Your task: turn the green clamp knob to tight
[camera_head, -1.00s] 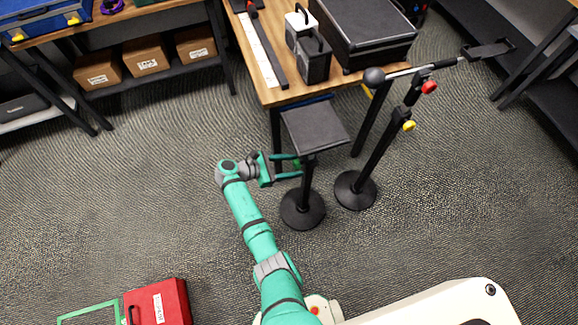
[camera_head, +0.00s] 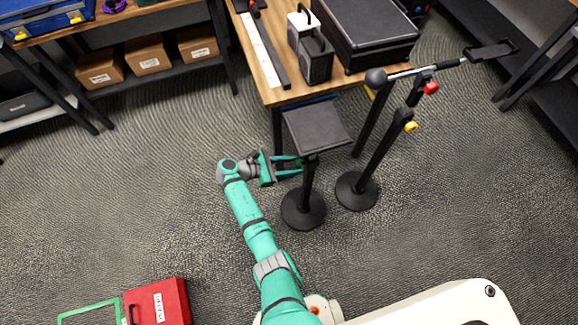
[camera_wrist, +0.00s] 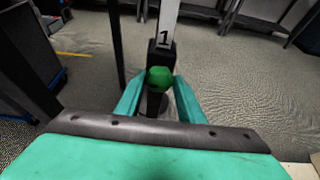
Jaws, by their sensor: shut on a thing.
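The green clamp knob (camera_wrist: 160,78) sits on the black collar (camera_wrist: 161,52) of a stand's post, in the middle of the wrist view. My gripper (camera_wrist: 159,83) is shut on the knob, with one teal finger on each side of it. In the head view my gripper (camera_head: 299,166) reaches from the left to the post (camera_head: 308,180) of the stand with the flat grey top (camera_head: 317,128). The knob is mostly hidden there by the fingers. I cannot read the knob's turn from these views.
A second black stand (camera_head: 383,155) with a yellow knob (camera_head: 410,126), a red knob (camera_head: 431,87) and a boom arm stands close on the right. A wooden table (camera_head: 275,93) with cases is behind. A red case (camera_head: 160,303) lies at lower left.

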